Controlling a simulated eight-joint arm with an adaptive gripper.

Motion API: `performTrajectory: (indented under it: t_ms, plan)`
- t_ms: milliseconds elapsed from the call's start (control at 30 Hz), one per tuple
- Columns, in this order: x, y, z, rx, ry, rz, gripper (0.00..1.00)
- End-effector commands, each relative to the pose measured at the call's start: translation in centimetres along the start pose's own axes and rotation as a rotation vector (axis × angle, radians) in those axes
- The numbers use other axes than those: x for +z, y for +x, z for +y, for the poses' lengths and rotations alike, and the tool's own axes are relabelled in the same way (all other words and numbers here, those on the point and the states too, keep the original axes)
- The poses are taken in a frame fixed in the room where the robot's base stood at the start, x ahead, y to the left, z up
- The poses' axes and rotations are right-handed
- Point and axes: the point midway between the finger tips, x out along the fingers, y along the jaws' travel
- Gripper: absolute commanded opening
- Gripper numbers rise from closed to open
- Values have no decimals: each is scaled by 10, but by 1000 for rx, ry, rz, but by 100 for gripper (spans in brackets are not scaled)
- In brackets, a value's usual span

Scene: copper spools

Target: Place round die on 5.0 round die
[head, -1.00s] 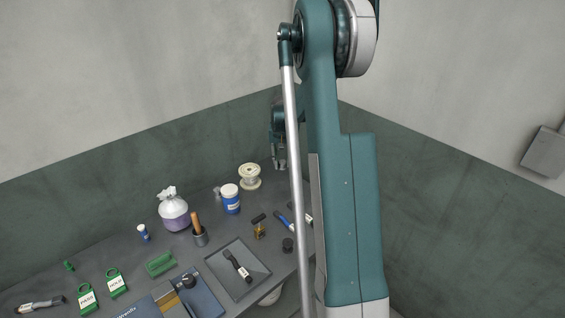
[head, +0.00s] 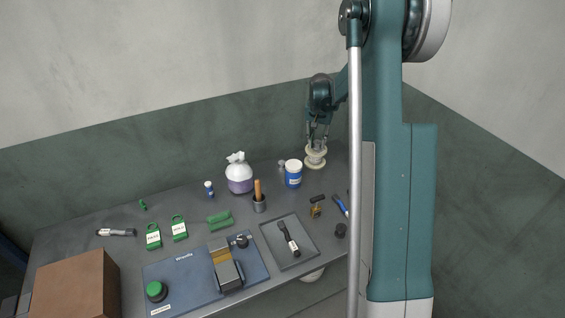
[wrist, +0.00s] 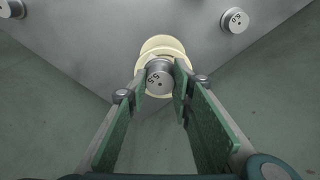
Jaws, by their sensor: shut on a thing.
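My gripper (wrist: 160,76) is shut on a silver round die (wrist: 158,80) marked what looks like 5.5, held between the two green-padded fingers. The cream spool (wrist: 165,44) shows right behind and around the die. I cannot tell whether they touch. Another silver round die (wrist: 235,19), whose upside-down mark seems to read 5.0, stands apart at the upper right of the wrist view. In the head view, my gripper (head: 318,140) is directly above the cream spool (head: 316,156) at the table's back corner; the held die is too small to make out there.
A further silver round piece (wrist: 11,8) is cut off at the wrist view's upper left. Left of the spool stand a blue-and-white jar (head: 293,174), a purple-and-white bag (head: 239,177) and a cup with a wooden handle (head: 259,203). A grey tray (head: 283,251) lies in front.

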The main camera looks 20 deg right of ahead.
Motion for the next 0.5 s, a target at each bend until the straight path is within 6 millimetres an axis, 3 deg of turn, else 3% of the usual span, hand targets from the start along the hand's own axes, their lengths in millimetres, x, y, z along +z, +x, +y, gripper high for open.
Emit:
performTrajectory:
  t_ms: [100, 300, 500]
  plan:
    - [12, -7, -36, 0, -5, 0, 7]
    - [33, -16, -90, 0, -4, 1, 7]
    - [51, -23, -128, 0, -2, 1, 7]
